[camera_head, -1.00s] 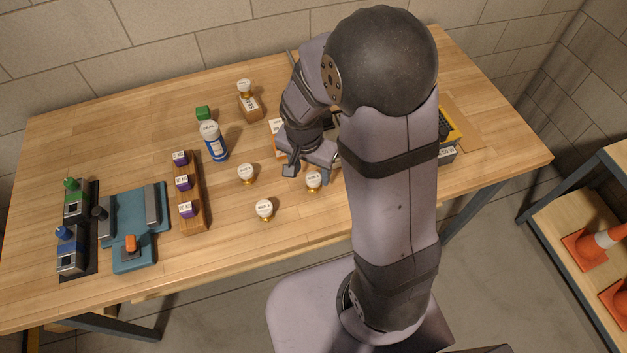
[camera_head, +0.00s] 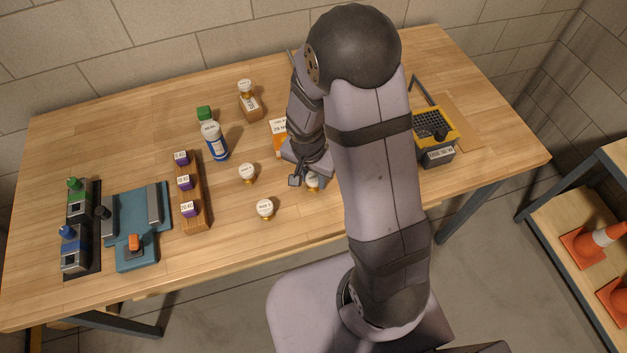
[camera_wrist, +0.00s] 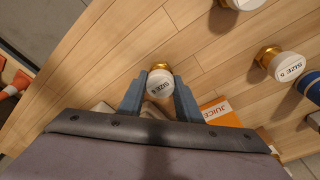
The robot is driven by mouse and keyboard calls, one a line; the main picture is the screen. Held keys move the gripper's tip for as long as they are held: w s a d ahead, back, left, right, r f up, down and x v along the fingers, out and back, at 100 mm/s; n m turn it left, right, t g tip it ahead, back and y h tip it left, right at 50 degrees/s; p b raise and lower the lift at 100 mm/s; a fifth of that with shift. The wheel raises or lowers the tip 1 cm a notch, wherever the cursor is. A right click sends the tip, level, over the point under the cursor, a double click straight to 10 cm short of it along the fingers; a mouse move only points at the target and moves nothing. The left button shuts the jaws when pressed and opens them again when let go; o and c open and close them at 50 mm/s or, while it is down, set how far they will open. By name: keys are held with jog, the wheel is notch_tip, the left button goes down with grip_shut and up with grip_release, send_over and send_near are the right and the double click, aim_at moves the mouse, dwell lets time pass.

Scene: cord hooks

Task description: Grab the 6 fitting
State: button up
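The fitting at my gripper has a white round cap (camera_wrist: 160,80) on a brass-coloured body. Its label starts with SIZE and the digit looks like a 6, though it is small. In the wrist view my gripper (camera_wrist: 160,88) is open, with one blue-grey finger on each side of this cap. I cannot tell whether the fingers touch it. In the head view the fitting (camera_head: 312,184) stands on the table, partly hidden by my gripper (camera_head: 306,181). A SIZE 5 fitting (camera_wrist: 286,65) stands to the right in the wrist view, and another fitting (camera_wrist: 243,3) is at its top edge.
A blue and white bottle (camera_head: 215,142), a wooden rack with purple blocks (camera_head: 194,195) and a teal fixture (camera_head: 137,225) are to the left. A yellow-topped box (camera_head: 433,125) is at the right.

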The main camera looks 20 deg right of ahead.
aim_at(313, 177)
jog(key=shift+r, duration=0.15)
notch_tip(313, 177, up, 10)
jog(key=shift+f+b, duration=0.15)
jog(key=shift+b, duration=0.45)
dwell(0.3)
